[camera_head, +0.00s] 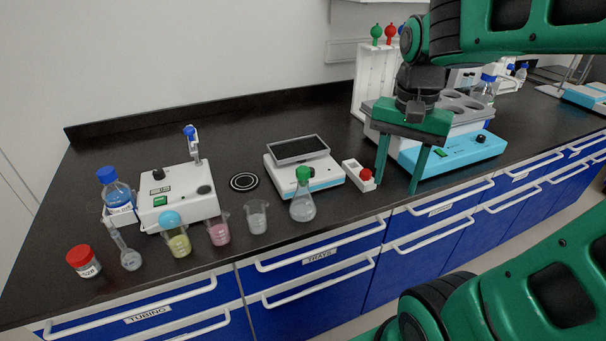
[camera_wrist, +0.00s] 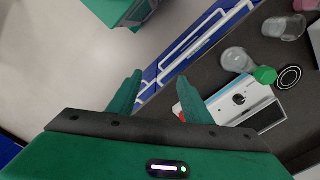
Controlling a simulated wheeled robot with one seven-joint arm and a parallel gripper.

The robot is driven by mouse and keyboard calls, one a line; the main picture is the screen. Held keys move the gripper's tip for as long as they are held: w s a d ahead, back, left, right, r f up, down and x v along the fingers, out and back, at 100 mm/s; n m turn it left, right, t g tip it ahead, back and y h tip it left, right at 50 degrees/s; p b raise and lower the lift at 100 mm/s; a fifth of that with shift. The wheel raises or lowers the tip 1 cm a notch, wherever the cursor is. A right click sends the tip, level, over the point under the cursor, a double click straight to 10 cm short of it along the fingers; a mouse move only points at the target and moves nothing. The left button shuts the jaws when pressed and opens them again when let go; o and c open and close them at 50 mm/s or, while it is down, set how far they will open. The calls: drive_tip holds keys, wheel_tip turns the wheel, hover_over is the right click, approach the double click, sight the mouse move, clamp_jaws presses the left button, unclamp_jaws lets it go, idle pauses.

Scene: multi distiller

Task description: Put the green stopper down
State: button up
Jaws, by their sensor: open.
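A green stopper (camera_head: 303,174) sits in the mouth of a clear conical flask (camera_head: 302,207) on the black bench, in front of a white and blue balance (camera_head: 322,178). In the wrist view the green stopper (camera_wrist: 265,74) and the flask (camera_wrist: 237,60) are at the right. My gripper (camera_head: 396,188) points down, open and empty, to the right of the flask and near the bench's front edge. In the wrist view my gripper (camera_wrist: 158,76) has nothing between its fingers. Another green-topped piece (camera_head: 376,31) stands on a tall white rack at the back.
A small white holder with a red stopper (camera_head: 366,175) stands just left of my fingers. Several beakers (camera_head: 218,233) line the left front, near a white stirrer (camera_head: 178,197). A blue-based machine (camera_head: 465,150) stands behind my gripper. The bench's back left is clear.

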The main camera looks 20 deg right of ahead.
drive_tip(key=w+a+r+m, duration=0.45)
drive_tip(key=w+a, duration=0.25)
drive_tip(key=w, duration=0.2)
wheel_tip(320, 180, up, 3)
drive_tip(key=m, duration=0.3)
hover_over(303, 168)
wheel_tip(303, 168, down, 10)
drive_tip(key=shift+s+f, duration=0.1)
drive_tip(key=shift+c, duration=0.3)
clamp_jaws()
